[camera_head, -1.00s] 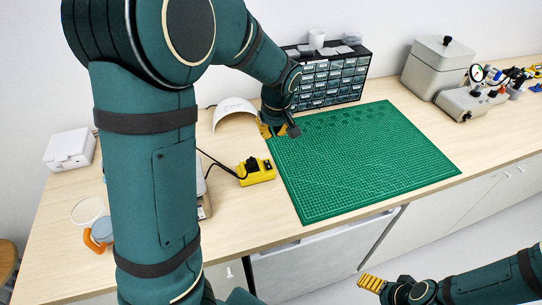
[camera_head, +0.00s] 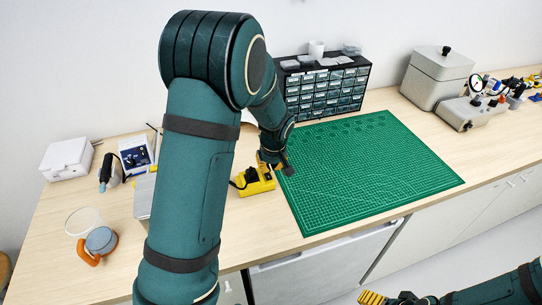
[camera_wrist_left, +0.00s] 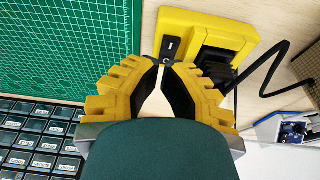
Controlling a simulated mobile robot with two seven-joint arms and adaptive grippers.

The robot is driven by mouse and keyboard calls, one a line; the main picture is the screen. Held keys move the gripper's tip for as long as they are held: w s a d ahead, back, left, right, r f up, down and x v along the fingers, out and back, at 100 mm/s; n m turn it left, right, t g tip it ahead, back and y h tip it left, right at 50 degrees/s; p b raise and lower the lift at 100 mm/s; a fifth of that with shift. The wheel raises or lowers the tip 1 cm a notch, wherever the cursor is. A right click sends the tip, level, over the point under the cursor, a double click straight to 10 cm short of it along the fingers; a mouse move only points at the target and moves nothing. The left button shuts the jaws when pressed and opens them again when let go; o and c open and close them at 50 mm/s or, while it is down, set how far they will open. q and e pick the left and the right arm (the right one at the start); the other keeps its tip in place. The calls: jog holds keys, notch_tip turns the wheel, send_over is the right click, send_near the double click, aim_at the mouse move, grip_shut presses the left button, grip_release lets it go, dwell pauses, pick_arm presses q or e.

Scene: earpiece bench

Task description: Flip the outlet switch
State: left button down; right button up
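The yellow outlet box (camera_head: 258,186) sits on the bench left of the green mat. In the left wrist view the outlet box (camera_wrist_left: 230,27) carries a black rocker switch (camera_wrist_left: 171,46) with a white mark, beside a black plug (camera_wrist_left: 214,62) with its cable. My left gripper (camera_head: 275,167) is over the box's upper right part. In the left wrist view its fingertips (camera_wrist_left: 165,63) are almost together, with nothing between them, right at the switch's near edge. Contact cannot be told. My right gripper (camera_head: 372,298) is at the bottom edge, partly cut off, away from the bench.
The green cutting mat (camera_head: 365,175) fills the middle of the bench and is clear. A drawer cabinet (camera_head: 325,92) stands behind it. At the left are a white box (camera_head: 67,158) and an orange-handled round item (camera_head: 100,241). A grey container (camera_head: 437,77) stands at the back right.

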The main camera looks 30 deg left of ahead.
aim_at(271, 175)
pick_arm(q)
jog(key=shift+s+d+f, duration=0.15)
jog(key=shift+f, duration=0.85)
jog(key=shift+s+d+f+b, duration=0.2)
jog(key=shift+f+b, duration=0.15)
jog(key=shift+f, duration=0.2)
jog(key=shift+w+r, duration=0.1)
jog(key=shift+w+a, duration=0.1)
jog(key=shift+a, duration=0.1)
jog(key=shift+w+a+r, duration=0.2)
jog(key=shift+w+a, duration=0.2)
jog(key=shift+a, duration=0.1)
jog(key=shift+r, duration=0.1)
